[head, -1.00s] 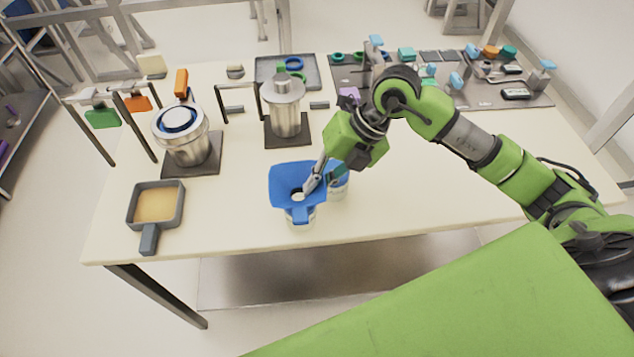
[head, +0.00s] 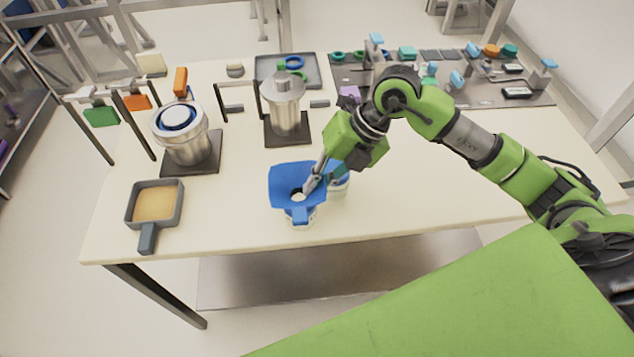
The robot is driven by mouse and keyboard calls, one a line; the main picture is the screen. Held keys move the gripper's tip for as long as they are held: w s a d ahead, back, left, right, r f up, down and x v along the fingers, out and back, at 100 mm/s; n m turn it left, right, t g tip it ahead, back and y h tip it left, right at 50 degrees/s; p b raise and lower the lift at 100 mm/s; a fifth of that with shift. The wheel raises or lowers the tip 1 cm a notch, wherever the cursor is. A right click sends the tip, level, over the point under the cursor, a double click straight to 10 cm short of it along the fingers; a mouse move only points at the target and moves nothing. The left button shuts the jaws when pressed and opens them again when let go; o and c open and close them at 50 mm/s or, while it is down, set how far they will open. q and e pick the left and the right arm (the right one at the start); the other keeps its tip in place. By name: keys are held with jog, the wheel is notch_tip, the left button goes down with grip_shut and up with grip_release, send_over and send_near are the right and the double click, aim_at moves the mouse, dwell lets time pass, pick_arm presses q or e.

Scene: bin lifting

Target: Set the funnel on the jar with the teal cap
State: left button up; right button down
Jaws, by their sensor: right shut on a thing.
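The blue funnel (head: 285,176) is above the front middle of the table, with its wide mouth up. My right gripper (head: 311,184) is shut on the funnel's right side. A second jar (head: 340,187) with a teal cap (head: 341,172) stands just right of the funnel, partly hidden by the gripper. My left gripper is not in view.
A square pan (head: 170,188) lies at the left of the table (head: 240,218). Two metal vessels, one with a blue ring (head: 187,148) and one with a lid (head: 286,117), stand behind on dark bases. A grey tray (head: 312,80) and mats with small parts (head: 385,98) fill the back. The right front is clear.

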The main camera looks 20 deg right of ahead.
jog(key=shift+f, duration=0.2)
dwell(0.6)
jog(key=c, duration=2.1)
grip_release()
jog(key=o, duration=0.5)
jog(key=shift+r, duration=0.1)
jog(key=shift+r+p, duration=2.1)
jog(key=shift+r, duration=1.15)
